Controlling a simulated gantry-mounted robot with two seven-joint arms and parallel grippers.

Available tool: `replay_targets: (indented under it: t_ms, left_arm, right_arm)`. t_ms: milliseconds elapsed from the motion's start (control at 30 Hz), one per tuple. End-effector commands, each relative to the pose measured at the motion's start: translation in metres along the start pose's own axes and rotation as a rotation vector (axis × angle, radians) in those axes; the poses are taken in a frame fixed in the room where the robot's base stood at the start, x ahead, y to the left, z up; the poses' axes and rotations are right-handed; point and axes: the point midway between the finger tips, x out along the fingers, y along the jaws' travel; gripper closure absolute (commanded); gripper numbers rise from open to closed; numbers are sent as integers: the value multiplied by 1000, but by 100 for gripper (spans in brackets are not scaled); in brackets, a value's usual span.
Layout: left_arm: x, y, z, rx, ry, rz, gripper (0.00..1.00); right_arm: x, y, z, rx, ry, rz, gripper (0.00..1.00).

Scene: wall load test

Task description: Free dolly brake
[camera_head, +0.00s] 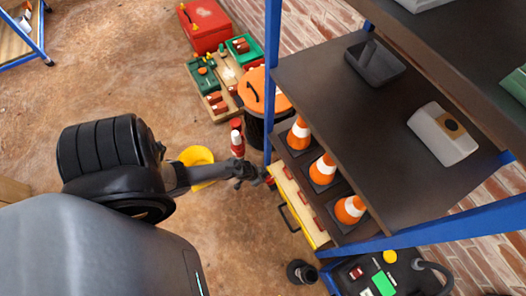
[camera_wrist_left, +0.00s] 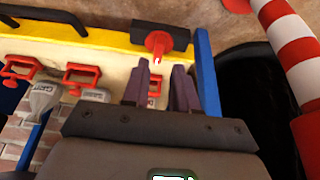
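A low cream board with a yellow edge and a black handle, perhaps the dolly (camera_head: 299,205), sits at the lower left side of the shelf rack. In the left wrist view its yellow edge (camera_wrist_left: 110,38) crosses the top. A red knob or lever (camera_wrist_left: 158,42) sits at a black block on that edge, perhaps the brake. My left gripper (camera_head: 258,178) is beside the board's far corner in the head view. In the left wrist view my left gripper's fingers (camera_wrist_left: 162,68) are apart and empty, their tips just short of the red part. Contact cannot be told. My right gripper is not in view.
The shelf rack (camera_head: 330,90) with blue posts stands at right, orange cones (camera_head: 323,168) on its lower shelf. A blue post (camera_wrist_left: 206,70) is close to my fingers. An orange-lidded bin (camera_head: 262,92) and a red-and-white striped object (camera_head: 237,143) stand near.

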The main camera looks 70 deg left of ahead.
Motion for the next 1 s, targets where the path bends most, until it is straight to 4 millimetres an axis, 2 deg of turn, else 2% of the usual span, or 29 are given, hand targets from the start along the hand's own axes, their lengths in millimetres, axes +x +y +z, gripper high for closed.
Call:
replay_targets:
  t_ms: [33,200,800,933,1000]
  left_arm:
    - [-11,0,-1,0,-1,0,72]
    - [-23,0,0,1,-1,0,72]
    - [-26,0,1,0,-1,0,72]
    - [-36,-1,9,0,-16,-1,72]
    - [-47,1,21,-1,-35,1,72]
  right_arm:
    - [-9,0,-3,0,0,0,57]
    - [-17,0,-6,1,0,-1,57]
    - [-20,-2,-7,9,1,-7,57]
    - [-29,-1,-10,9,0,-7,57]
    - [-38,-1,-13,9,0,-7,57]
